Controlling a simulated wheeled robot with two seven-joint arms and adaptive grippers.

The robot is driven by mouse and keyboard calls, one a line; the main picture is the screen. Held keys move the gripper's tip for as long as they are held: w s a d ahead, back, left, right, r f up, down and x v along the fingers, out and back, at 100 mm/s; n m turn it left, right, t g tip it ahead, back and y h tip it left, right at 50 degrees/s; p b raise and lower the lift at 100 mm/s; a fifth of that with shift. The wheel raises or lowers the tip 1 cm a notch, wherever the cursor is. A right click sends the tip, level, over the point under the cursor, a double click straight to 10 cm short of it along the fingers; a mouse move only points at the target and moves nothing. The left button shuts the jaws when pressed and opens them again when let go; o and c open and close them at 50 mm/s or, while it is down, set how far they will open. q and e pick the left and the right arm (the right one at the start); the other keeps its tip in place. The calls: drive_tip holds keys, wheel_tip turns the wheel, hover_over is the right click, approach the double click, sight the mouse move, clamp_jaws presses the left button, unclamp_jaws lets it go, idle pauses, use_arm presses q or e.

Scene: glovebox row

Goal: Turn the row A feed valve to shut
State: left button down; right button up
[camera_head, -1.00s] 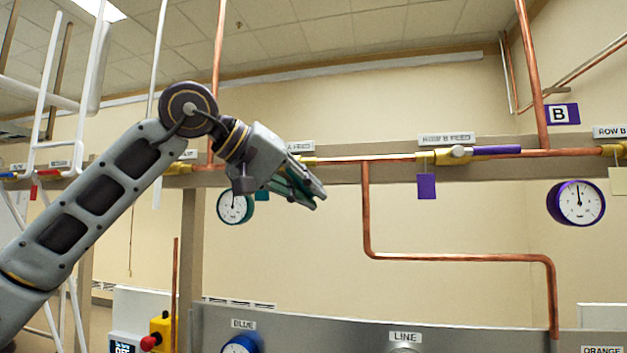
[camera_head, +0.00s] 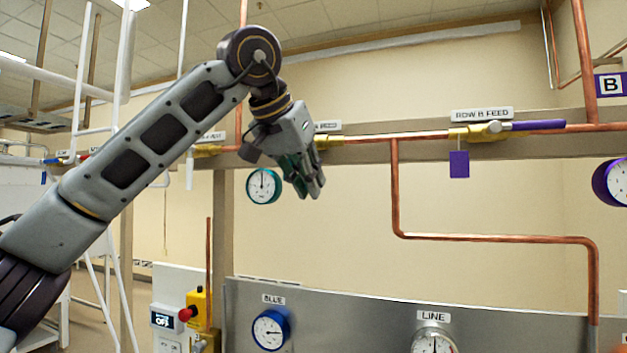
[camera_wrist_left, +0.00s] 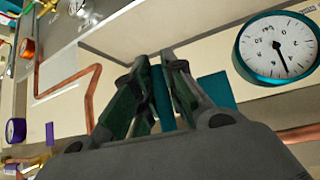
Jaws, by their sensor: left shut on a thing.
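My left gripper (camera_head: 312,188) is in front of the copper pipe, below a partly hidden label ending in FEED (camera_head: 328,126), and points steeply down. In the left wrist view its fingers (camera_wrist_left: 168,62) are shut on a teal lever (camera_wrist_left: 161,96), which shows as a narrow strip between them. Brass of the row A feed valve (camera_head: 327,142) shows just right of my wrist; the rest of its body is hidden. A teal tag (camera_wrist_left: 216,88) hangs beside the fingers in the wrist view. My right gripper is not in view.
A teal-rimmed gauge (camera_head: 263,186) is close left of the gripper. The row B feed valve (camera_head: 480,132), with its purple lever (camera_head: 538,125) along the pipe and purple tag (camera_head: 459,164), is to the right. A steel panel (camera_head: 360,312) with gauges stands below.

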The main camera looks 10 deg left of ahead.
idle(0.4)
use_arm(q)
drive_tip(key=c, duration=1.5)
unclamp_jaws()
drive_tip(key=shift+a, duration=0.1)
drive_tip(key=shift+v, duration=5.95)
